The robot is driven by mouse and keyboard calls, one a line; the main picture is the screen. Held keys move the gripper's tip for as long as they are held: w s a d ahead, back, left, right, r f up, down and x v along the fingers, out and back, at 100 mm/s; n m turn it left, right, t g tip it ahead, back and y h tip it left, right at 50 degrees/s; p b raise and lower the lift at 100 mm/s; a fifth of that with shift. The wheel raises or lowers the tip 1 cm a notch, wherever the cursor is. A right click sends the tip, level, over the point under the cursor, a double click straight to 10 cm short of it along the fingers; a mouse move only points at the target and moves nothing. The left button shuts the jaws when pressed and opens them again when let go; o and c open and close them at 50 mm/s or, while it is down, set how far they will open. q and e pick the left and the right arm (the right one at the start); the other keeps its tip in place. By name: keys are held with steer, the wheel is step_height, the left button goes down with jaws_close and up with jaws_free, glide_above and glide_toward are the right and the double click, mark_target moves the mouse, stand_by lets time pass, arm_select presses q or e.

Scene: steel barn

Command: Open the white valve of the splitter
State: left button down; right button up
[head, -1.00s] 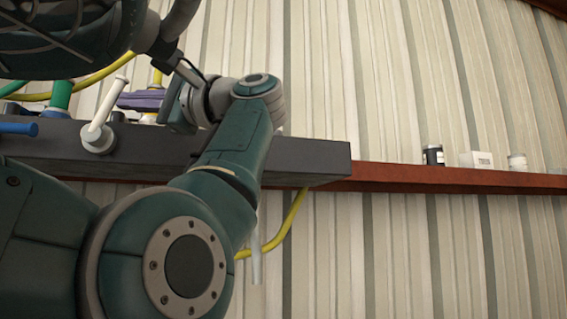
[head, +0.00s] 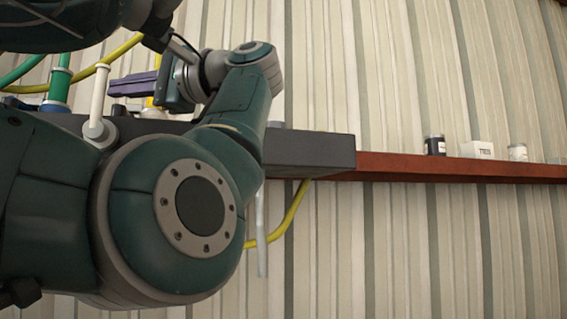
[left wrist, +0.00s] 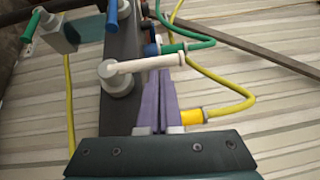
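The white valve (head: 99,95) is a white lever on a round hub on the dark grey splitter bar (head: 315,150). In the head view its lever stands nearly upright. In the left wrist view the white valve (left wrist: 145,64) has its lever pointing right from the hub. My left gripper (head: 130,85) has purple fingers just right of the lever. In the left wrist view my left gripper (left wrist: 161,78) has its fingers together, tips close to the lever's outer half. Nothing shows between them; contact is unclear. My right gripper is not in view.
Yellow (left wrist: 235,100) and green hoses (left wrist: 200,38) run close by. A red-brown ledge (head: 430,167) holds a dark can (head: 435,146), a white box (head: 477,149) and a pale can (head: 517,152).

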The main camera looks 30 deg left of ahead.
arm_select(q)
steer(key=shift+d, duration=0.1)
steer(key=p+v, duration=0.3)
steer(key=v, duration=0.6)
steer(key=shift+d+p, duration=0.3)
steer(key=shift+d, duration=0.05)
